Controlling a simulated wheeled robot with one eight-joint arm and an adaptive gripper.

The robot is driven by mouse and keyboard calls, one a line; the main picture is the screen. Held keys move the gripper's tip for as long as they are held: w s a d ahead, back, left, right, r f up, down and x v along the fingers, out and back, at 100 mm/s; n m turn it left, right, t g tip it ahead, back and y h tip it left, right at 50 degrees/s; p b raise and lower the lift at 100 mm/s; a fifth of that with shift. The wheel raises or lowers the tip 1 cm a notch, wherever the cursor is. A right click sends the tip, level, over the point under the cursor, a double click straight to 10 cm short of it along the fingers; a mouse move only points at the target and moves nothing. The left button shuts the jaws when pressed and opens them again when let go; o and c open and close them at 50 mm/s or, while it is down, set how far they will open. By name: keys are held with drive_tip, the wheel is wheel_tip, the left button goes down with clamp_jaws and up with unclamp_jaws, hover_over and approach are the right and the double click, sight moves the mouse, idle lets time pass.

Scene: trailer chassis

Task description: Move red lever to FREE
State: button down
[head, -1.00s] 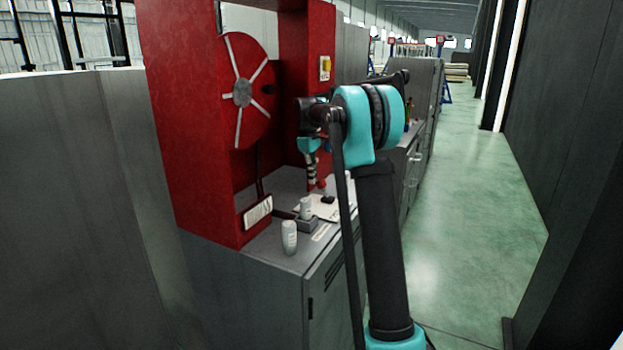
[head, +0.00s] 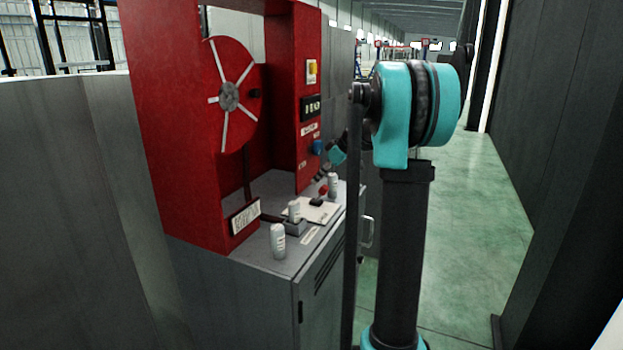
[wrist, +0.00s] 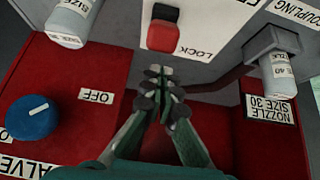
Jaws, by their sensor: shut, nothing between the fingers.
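The lever is small in the head view (head: 323,189). My gripper (wrist: 161,72) is shut and empty, its fingertips just short of the lever and apart from it in the wrist picture. In the head view my gripper (head: 320,174) is small and dark, close above the lever.
A blue valve knob (wrist: 32,117) is on the red panel, near an OFF label (wrist: 96,96). White nozzles (wrist: 72,20) (wrist: 280,72) stand either side of the lever. The red frame (head: 180,120) with its spoked disc (head: 232,95) rises beside the bench (head: 262,261). Green floor is clear at right.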

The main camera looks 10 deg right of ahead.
drive_tip(key=shift+s+d+f+t+y, duration=0.15)
drive_tip(key=shift+s+d+t+y, duration=0.3)
drive_tip(key=shift+d+y, duration=0.2)
drive_tip(key=shift+s+d+f, duration=0.2)
drive_tip(key=shift+s+d, duration=0.05)
drive_tip(key=shift+d, duration=0.1)
drive_tip(key=shift+s, duration=0.1)
drive_tip(key=shift+d, duration=0.1)
